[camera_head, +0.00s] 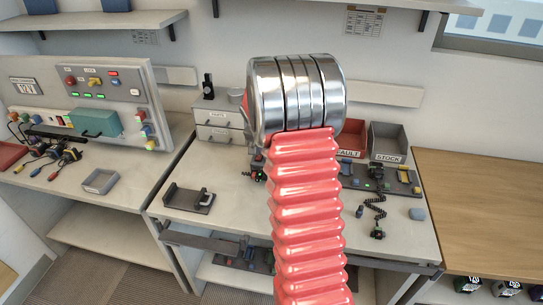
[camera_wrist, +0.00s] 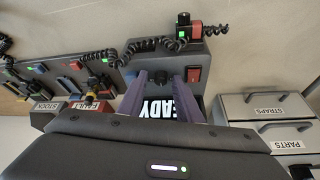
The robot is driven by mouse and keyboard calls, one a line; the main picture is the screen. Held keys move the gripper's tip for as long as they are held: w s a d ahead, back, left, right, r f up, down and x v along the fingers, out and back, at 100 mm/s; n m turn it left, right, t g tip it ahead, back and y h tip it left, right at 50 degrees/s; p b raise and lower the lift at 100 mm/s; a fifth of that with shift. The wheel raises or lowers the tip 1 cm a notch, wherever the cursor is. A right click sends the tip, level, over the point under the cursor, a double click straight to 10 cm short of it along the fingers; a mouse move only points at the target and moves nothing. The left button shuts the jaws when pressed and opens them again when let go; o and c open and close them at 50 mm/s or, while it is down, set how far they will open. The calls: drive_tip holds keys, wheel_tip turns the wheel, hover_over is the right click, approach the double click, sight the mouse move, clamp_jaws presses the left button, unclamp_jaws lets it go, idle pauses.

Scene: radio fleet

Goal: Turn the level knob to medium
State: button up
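My gripper shows in the wrist view (camera_wrist: 164,76) with its two purple fingers apart, over a dark grey unit (camera_wrist: 216,56). A screen with white lettering, partly reading "READY" (camera_wrist: 168,109), shows between the fingers. A red switch (camera_wrist: 193,75) is beside the right finger. In the head view my arm covers the gripper and most of the unit.
Grey drawers (camera_wrist: 268,105) labelled STRAPS and PARTS stand close by. Red FAULT (camera_head: 351,141) and grey STOCK (camera_head: 388,143) bins stand at the back of the bench. Coiled cords (camera_head: 375,212) lie on the bench. A test panel (camera_head: 100,85) stands at left.

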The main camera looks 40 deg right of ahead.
drive_tip(key=shift+o, duration=0.3)
drive_tip(key=shift+r, duration=0.1)
drive_tip(key=v, duration=1.3)
drive_tip(key=shift+s+a+r, duration=0.15)
drive_tip(key=shift+a+r, duration=0.05)
drive_tip(key=shift+a, duration=0.05)
drive_tip(key=shift+n, duration=0.3)
drive_tip(key=s+a+r+n+t+y, duration=0.1)
drive_tip(key=s+a+n, duration=0.3)
drive_tip(key=s+a, duration=0.3)
drive_tip(key=s+a+r+n+t+y, duration=0.1)
drive_tip(key=s+a+n, duration=0.3)
drive_tip(key=a, duration=1)
drive_tip(key=s+a+r+n+t+y, duration=0.2)
drive_tip(key=s+a+n, duration=0.2)
drive_tip(key=s+a, duration=0.6)
drive_tip(key=shift+s+a+r+n, duration=0.3)
drive_tip(key=shift+s+n, duration=0.1)
drive_tip(key=shift+s, duration=0.2)
